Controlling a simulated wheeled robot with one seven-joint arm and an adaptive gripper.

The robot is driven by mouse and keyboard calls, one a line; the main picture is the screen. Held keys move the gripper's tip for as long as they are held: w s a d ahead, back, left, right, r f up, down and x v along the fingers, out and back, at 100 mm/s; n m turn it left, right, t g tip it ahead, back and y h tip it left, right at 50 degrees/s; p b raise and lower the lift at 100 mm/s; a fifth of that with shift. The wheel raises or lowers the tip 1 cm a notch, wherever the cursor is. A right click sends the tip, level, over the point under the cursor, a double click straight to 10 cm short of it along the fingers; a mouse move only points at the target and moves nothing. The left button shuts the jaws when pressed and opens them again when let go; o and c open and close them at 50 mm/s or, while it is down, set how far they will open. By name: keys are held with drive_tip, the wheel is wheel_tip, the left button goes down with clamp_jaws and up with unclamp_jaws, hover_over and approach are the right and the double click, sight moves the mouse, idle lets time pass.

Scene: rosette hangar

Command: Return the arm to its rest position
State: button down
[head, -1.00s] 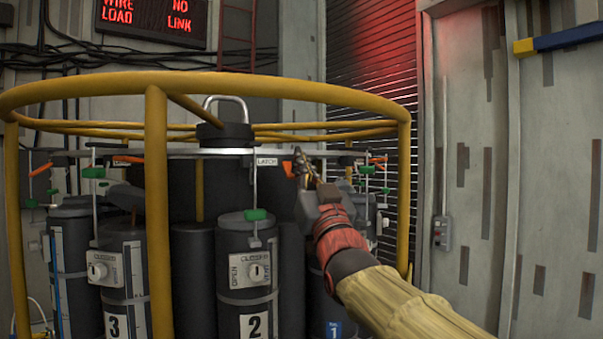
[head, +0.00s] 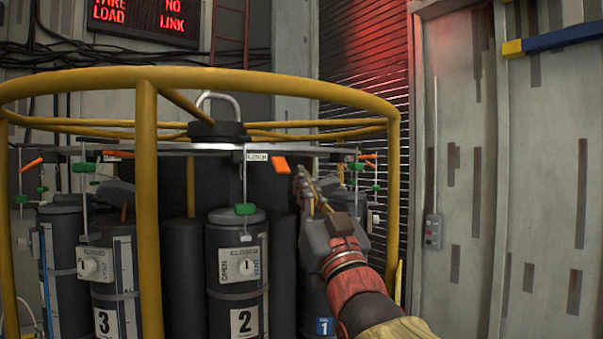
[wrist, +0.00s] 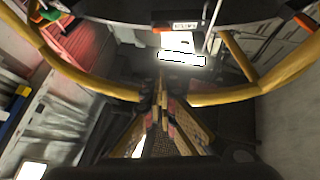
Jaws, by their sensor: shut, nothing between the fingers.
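My gripper (head: 306,188) is in the right half of the head view, its fingers pointing up and to the left. It is shut and empty, in front of the right part of the yellow ring frame. An orange latch lever (head: 280,165) is just up and left of the fingertips, apart from them as far as I can tell. In the wrist view the fingers (wrist: 160,92) come together at the middle, with the yellow ring beyond. My arm, with a red cuff and a yellow sleeve, reaches in from the bottom right.
The yellow ring frame (head: 147,200) surrounds dark cylinders, among them bottle 2 (head: 238,285) and bottle 3 (head: 104,290). A lifting shackle (head: 217,100) tops the centre. A grey wall (head: 540,200) is at right, with a small switch box (head: 433,232). Clear space shows right of the frame.

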idle(0.3)
drive_tip(key=w+f+g+h, duration=0.2)
drive_tip(key=w+f+g, duration=0.2)
drive_tip(key=f, duration=0.8)
drive_tip(key=s+d+f+m+g+h, duration=0.1)
drive_tip(key=s+f+g, duration=0.15)
drive_tip(key=f, duration=0.55)
drive_tip(key=s+d+f+g+h, duration=0.1)
drive_tip(key=d+f+g+h, duration=0.15)
drive_tip(key=f, duration=0.55)
drive_tip(key=s+d+f+m+g+h+b, duration=0.1)
drive_tip(key=s+d+f+g, duration=0.3)
drive_tip(key=s+f, duration=0.8)
drive_tip(key=s+d+f+m+g+h+b, duration=0.1)
drive_tip(key=s+d+f+g, duration=0.4)
drive_tip(key=s+f, duration=0.8)
drive_tip(key=s+d, duration=0.3)
drive_tip(key=s, duration=0.1)
drive_tip(key=shift+s+d+f+m+h, duration=0.2)
drive_tip(key=shift+s+m+h, duration=0.05)
drive_tip(key=shift+m+h, duration=0.15)
